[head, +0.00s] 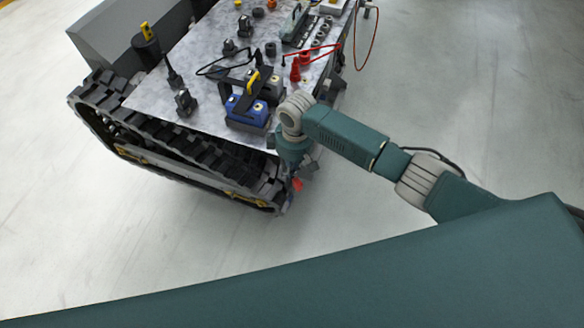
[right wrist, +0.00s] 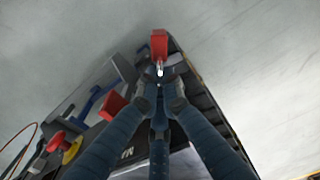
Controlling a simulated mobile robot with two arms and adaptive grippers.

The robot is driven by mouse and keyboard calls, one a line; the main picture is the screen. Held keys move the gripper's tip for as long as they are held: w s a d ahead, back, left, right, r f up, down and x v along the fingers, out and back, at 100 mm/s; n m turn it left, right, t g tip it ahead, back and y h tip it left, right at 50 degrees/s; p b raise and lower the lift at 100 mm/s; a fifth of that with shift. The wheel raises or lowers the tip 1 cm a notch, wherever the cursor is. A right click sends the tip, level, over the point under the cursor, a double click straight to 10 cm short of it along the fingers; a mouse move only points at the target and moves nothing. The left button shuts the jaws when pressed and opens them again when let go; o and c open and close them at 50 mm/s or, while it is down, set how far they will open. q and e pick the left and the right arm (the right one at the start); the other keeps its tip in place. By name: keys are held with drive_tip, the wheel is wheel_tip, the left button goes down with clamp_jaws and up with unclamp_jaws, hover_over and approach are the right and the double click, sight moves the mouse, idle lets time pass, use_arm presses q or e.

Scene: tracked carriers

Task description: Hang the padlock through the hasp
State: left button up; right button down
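The padlock has a red body (right wrist: 159,43) and a grey shackle (right wrist: 160,70). In the right wrist view it sits just beyond my fingertips, with the shackle between them. My right gripper (right wrist: 160,84) looks shut on the padlock at its shackle. In the head view the right gripper (head: 298,166) points down beside the near right corner of the tracked carrier (head: 205,120). The red padlock (head: 297,184) shows small below its fingers there, outside the carrier's edge. I cannot make out the hasp clearly in either view. My left gripper is not in view.
The carrier's grey deck (head: 150,98) bears a blue block (head: 247,110), black fittings, red parts and cables. The right wrist view shows a red part (right wrist: 112,105) and a red knob on a yellow ring (right wrist: 72,150) near the gripper. The floor (head: 440,90) around is clear.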

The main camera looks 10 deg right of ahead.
drive_tip(key=shift+s+f, duration=0.2)
drive_tip(key=shift+f, duration=0.15)
